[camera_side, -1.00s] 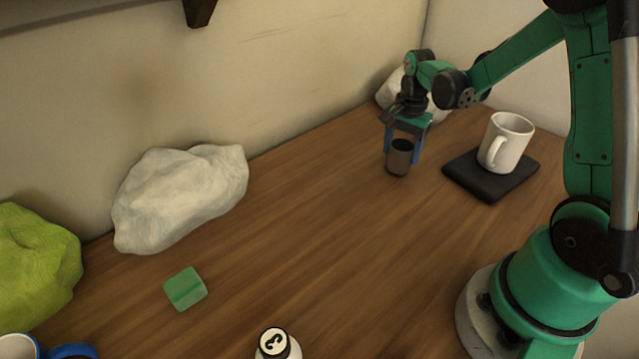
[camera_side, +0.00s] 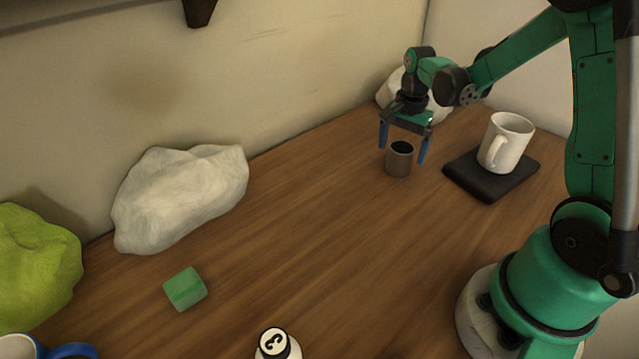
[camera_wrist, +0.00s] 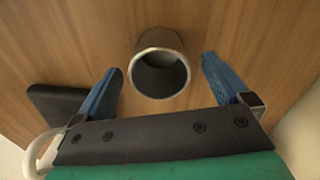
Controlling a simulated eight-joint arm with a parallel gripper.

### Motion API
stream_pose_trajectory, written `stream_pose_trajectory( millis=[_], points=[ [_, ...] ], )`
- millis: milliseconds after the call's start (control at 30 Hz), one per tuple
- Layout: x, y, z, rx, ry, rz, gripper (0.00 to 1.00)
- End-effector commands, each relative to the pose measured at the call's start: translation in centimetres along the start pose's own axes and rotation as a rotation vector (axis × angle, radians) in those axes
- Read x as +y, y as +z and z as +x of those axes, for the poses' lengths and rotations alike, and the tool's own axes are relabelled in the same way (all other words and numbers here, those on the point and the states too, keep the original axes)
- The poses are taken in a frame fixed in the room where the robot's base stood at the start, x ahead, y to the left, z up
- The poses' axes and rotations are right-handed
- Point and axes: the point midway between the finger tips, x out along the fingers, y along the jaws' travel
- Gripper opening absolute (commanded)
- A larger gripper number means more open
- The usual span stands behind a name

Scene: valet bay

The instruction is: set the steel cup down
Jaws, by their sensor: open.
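The steel cup (camera_side: 399,160) stands upright on the wooden table near the back right. In the wrist view the cup (camera_wrist: 161,62) shows its open rim and dark inside, with bare wood around it. My gripper (camera_side: 404,158) is open, its blue fingers apart on either side of the cup. In the wrist view my gripper (camera_wrist: 163,75) has a visible gap between each finger and the cup. The cup looks empty.
A white mug (camera_side: 505,143) stands on a black pad (camera_side: 492,176) to the right of the cup. The table's middle is clear.

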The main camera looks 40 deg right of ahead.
Motion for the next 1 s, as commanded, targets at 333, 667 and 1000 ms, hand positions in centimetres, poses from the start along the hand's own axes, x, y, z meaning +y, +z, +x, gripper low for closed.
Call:
stream_pose_trajectory(
  millis=[333,667,1000],
  points=[
    [0.0,0.0,-6.8,0.000,0.000,0.000,0.96],
    [0.0,0.0,-10.9,0.000,0.000,-0.001,0.96],
    [0.0,7.0,-12.4,0.152,-0.177,-0.530,0.96]
  ],
)
